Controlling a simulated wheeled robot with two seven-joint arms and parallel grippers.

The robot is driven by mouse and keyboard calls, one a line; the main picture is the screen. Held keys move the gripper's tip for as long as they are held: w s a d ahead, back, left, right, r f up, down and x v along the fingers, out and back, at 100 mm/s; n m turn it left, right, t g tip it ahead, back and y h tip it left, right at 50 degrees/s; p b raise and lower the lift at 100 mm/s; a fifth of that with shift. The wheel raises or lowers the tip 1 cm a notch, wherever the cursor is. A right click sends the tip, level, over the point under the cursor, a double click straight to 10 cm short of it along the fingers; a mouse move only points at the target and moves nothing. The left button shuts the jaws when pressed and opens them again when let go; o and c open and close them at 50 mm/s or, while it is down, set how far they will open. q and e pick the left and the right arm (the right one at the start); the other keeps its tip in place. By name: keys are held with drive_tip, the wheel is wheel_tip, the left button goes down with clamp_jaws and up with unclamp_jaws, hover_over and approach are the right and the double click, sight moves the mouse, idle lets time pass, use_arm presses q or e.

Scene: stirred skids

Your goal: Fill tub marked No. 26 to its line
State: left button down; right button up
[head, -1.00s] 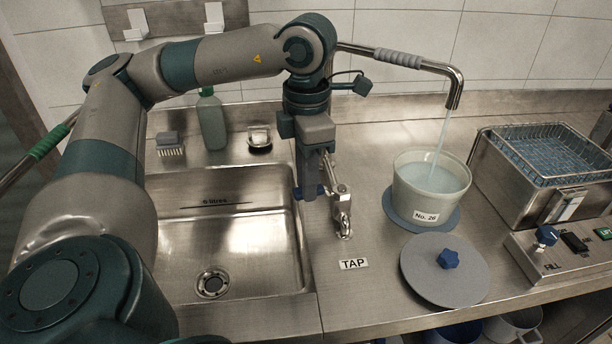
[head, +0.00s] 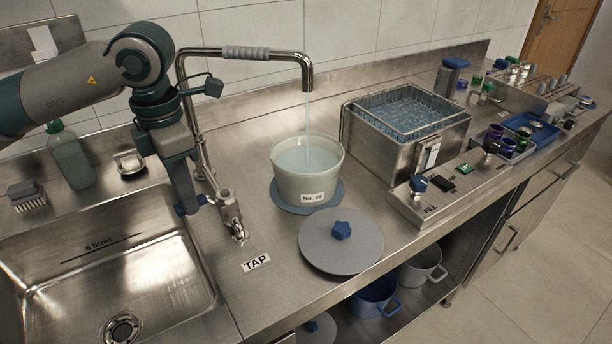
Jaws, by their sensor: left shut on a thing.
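The tub marked No. 26 (head: 308,180) is a pale pot standing upright on a round blue-grey mat (head: 284,199). A thin stream of water (head: 309,112) falls into it from the spout of the tap (head: 306,72). The water surface (head: 308,158) lies somewhat below the rim; I cannot make out a fill line. My left gripper (head: 190,204) is at the tap's base, shut on what looks like the tap's lever, which the gripper mostly hides. My right gripper is not in view.
A grey lid with a blue knob (head: 341,231) lies in front of the tub. A metal bath with a wire basket (head: 404,112) stands to the right, with a control box (head: 420,206) before it. The sink (head: 96,262) is at left, with a green bottle (head: 71,160) behind.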

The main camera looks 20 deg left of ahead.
use_arm(q)
drive_tip(key=shift+w+a+f+m+b, duration=0.15)
drive_tip(key=shift+w+a+m+b, duration=0.2)
drive_tip(key=shift+m+b, duration=0.25)
drive_tip(key=shift+a+m, duration=0.1)
drive_tip(key=shift+m, duration=0.3)
drive_tip(key=c, duration=2.5)
unclamp_jaws()
drive_tip(key=shift+w+r, duration=0.1)
drive_tip(key=shift+r, duration=0.2)
drive_tip(key=shift+c, duration=0.2)
drive_tip(key=o, duration=1.1)
drive_tip(key=shift+a, duration=0.15)
drive_tip(key=shift+c, duration=0.2)
drive_tip(key=shift+w+a+f, duration=0.1)
drive_tip(key=shift+a+f, duration=0.05)
drive_tip(key=o, duration=0.4)
wheel_tip(320, 180, up, 8)
drive_tip(key=p, duration=0.5)
drive_tip(key=shift+d, duration=0.2)
